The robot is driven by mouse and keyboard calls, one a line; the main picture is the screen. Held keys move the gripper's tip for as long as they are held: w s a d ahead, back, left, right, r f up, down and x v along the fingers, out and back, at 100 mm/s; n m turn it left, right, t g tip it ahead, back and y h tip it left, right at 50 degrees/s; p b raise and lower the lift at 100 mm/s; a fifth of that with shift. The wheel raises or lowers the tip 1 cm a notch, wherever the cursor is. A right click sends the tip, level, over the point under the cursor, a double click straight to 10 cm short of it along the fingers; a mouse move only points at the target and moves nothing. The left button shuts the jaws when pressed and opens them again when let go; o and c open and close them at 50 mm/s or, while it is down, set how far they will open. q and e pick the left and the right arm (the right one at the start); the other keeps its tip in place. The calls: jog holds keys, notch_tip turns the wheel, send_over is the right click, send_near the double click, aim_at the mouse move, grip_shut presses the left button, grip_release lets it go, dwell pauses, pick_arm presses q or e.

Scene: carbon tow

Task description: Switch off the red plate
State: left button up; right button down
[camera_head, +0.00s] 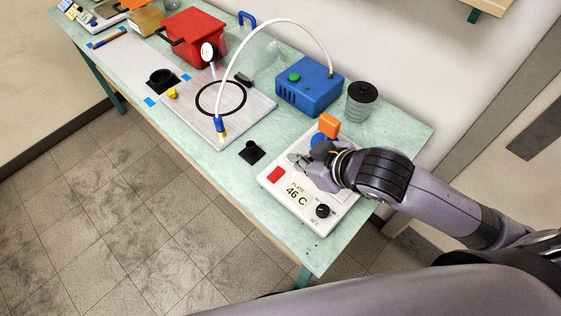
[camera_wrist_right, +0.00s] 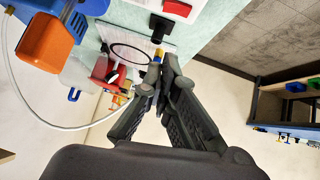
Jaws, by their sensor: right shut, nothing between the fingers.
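A white control box (camera_head: 303,214) stands at the front right of the table, with "PLATE" and "46 C" on its face. It has a red switch (camera_head: 275,174) at its left and a black knob (camera_head: 322,211) near its right corner. The red switch also shows at the top edge of the right wrist view (camera_wrist_right: 177,9). My right gripper (camera_head: 298,160) is over the back part of the box, behind the switch. It is shut and empty, its fingertips together (camera_wrist_right: 165,72) in the right wrist view. Whether it touches the box, I cannot tell. My left gripper is not in view.
An orange block (camera_head: 328,125) stands close behind my right gripper. A blue pump box (camera_head: 309,90) with a white hose and a grey canister (camera_head: 361,101) stand further back. A white board (camera_head: 245,121) and a red box (camera_head: 195,37) are to the left.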

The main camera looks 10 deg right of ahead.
jog(key=p, duration=0.1)
send_over(281, 171)
jog(key=f, duration=0.4)
jog(key=s+f, duration=0.1)
jog(key=f, duration=0.1)
jog(key=shift+a+f, duration=0.15)
jog(key=shift+a, duration=0.05)
jog(key=f, duration=0.1)
jog(key=w+f, duration=0.1)
jog(key=f, duration=0.1)
jog(key=shift+f+p, duration=0.3)
jog(key=shift+d+f, duration=0.1)
jog(key=shift+f, duration=0.2)
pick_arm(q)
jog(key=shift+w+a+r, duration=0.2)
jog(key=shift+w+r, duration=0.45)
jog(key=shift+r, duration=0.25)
pick_arm(e)
jog(key=shift+f, duration=0.25)
jog(key=shift+d+f+p, duration=0.15)
jog(key=shift+f+p, duration=0.15)
jog(key=shift+p, duration=0.05)
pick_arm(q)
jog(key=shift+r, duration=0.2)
